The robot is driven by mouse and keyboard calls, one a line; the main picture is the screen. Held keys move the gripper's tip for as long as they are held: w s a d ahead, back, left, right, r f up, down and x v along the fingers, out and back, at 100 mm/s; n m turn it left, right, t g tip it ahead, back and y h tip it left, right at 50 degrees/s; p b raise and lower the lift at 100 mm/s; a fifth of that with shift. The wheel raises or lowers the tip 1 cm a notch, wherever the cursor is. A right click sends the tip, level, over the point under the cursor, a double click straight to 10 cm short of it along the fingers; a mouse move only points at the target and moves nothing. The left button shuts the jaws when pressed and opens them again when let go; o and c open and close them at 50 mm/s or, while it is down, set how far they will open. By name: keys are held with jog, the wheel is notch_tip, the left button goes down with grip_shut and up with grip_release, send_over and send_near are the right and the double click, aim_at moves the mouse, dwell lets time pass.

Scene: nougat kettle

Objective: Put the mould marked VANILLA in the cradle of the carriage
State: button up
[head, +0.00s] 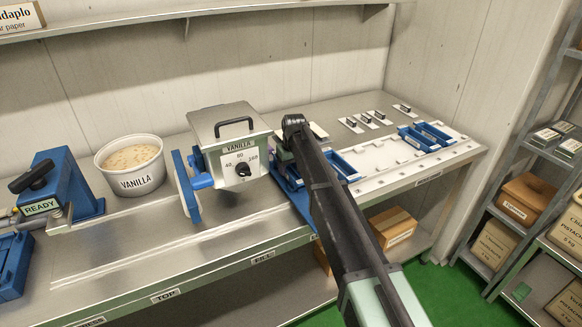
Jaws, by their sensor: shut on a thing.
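My gripper (283,152) is at the right side of the steel kettle (226,130), mostly hidden by my own arm. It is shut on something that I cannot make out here. Blue parts (285,184) show just below it, partly behind the arm; I cannot tell whether they are the carriage, its cradle or a mould. A blue tray-like mould (345,166) lies just right of the arm. Two more blue moulds (426,136) lie side by side at the right on a white slotted board (395,170). No mould's marking is readable, so I cannot tell which is VANILLA.
The kettle has a VANILLA plate, a dial and a blue wheel (187,187). A tub marked VANILLA (130,166) stands left of it. A blue device marked READY (62,190) stands at far left. Small labelled pieces (365,118) lie behind the board. Bench front is clear.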

jog(key=o, duration=1.2)
jog(key=shift+o, duration=0.5)
notch_tip(320, 180, up, 8)
jog(key=p, duration=0.8)
